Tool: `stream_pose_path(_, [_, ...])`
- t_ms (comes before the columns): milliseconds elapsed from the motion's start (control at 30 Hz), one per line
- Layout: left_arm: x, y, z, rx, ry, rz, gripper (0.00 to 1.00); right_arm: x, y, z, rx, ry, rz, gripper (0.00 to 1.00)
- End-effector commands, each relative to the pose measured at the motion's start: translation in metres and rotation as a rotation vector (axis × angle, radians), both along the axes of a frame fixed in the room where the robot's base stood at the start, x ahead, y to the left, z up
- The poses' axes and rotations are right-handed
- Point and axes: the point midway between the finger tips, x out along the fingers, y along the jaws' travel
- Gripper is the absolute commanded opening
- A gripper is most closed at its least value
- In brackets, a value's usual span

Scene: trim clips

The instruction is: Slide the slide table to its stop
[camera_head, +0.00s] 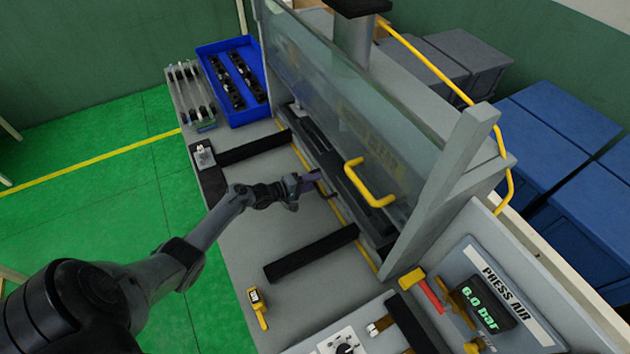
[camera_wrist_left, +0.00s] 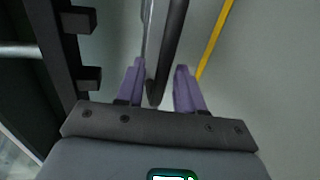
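The slide table (camera_head: 372,222) shows as a long dark slab at the press, partly seen through the clear guard. A dark handle bar (camera_head: 324,188) runs along its front side. My left gripper (camera_head: 309,181) has reached the bar across the bench. In the left wrist view, its two purple fingers (camera_wrist_left: 160,88) are apart, with the dark bar (camera_wrist_left: 172,45) running between them. A gap shows between the bar and the right finger. Whether the other finger touches the bar is unclear. My right gripper is in neither view.
Two black rails (camera_head: 310,253) lie across the grey bench. The guard has a yellow handle (camera_head: 368,186). A blue tray (camera_head: 228,108) with dark clips stands at the back left. A yellow tool (camera_head: 257,307) and the PRESS AIR panel (camera_head: 490,290) are nearer.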

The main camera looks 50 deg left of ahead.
Motion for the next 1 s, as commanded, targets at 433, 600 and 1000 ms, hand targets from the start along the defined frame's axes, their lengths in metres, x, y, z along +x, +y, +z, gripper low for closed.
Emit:
stream_pose_path(433, [-0.069, 0.016, 0.015, 0.001, 0.002, 0.0, 0.37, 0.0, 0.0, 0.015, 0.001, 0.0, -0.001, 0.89])
stream_pose_path(600, [-0.085, 0.02, 0.018, -0.001, 0.002, -0.001, 0.37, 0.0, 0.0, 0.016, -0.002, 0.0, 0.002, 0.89])
stream_pose_path(1000, [-0.091, 0.021, 0.02, 0.0, 0.001, -0.001, 0.37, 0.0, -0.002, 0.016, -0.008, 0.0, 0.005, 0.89])
